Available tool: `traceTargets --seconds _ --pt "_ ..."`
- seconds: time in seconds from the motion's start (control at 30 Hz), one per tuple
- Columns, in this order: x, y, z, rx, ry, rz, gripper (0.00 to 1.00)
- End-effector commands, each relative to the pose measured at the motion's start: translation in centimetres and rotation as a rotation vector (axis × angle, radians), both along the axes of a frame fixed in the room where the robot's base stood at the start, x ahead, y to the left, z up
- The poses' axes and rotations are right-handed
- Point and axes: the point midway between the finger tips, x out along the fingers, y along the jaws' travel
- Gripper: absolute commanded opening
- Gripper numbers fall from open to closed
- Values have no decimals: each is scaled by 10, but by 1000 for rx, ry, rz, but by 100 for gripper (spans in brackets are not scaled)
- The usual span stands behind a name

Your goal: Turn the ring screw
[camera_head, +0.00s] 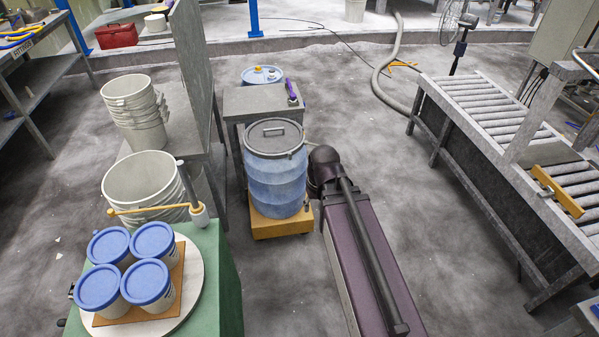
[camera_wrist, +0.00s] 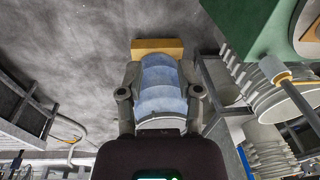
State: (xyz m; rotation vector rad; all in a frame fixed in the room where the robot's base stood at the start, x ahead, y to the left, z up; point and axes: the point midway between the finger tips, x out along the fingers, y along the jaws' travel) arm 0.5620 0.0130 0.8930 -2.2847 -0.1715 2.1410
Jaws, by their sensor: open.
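A translucent blue drum (camera_head: 275,185) stands upright on a yellow-orange base (camera_head: 285,227). A dark grey lid (camera_head: 273,137) with a bar handle and a rim ring closes its top. I cannot make out the ring screw in either view. In the wrist view, the drum (camera_wrist: 162,88) appears upside down, straight ahead of my gripper (camera_wrist: 160,95). The two fingers are spread apart, one at each side of the drum in the picture, with nothing held between them. I cannot tell whether they touch it. In the head view, my arm reaches close to the drum's right side.
A grey table (camera_head: 245,101) behind the drum holds a purple-handled tool (camera_head: 292,92). A tall grey panel (camera_head: 190,75) and stacked white pails (camera_head: 135,110) stand left. Blue-lidded pails (camera_head: 148,281) sit front left. A roller conveyor (camera_head: 490,112) runs along the right, with open floor before it.

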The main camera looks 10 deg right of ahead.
Motion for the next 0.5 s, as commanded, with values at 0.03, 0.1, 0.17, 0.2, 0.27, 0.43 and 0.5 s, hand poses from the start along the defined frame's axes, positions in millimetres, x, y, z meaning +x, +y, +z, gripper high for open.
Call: traceTargets --seconds 0.03,0.1,0.17,0.2,0.27,0.43,0.5 --pt "10 4 -16 23 -22 21 46" --pt "23 10 -27 62 -59 56 46" --pt "35 16 -37 96 -95 87 46" --pt "43 20 -44 121 -121 110 46" --pt "56 25 -53 155 -163 142 46" --pt "92 40 -76 245 -293 222 46" --pt "107 45 -84 278 -350 250 46"
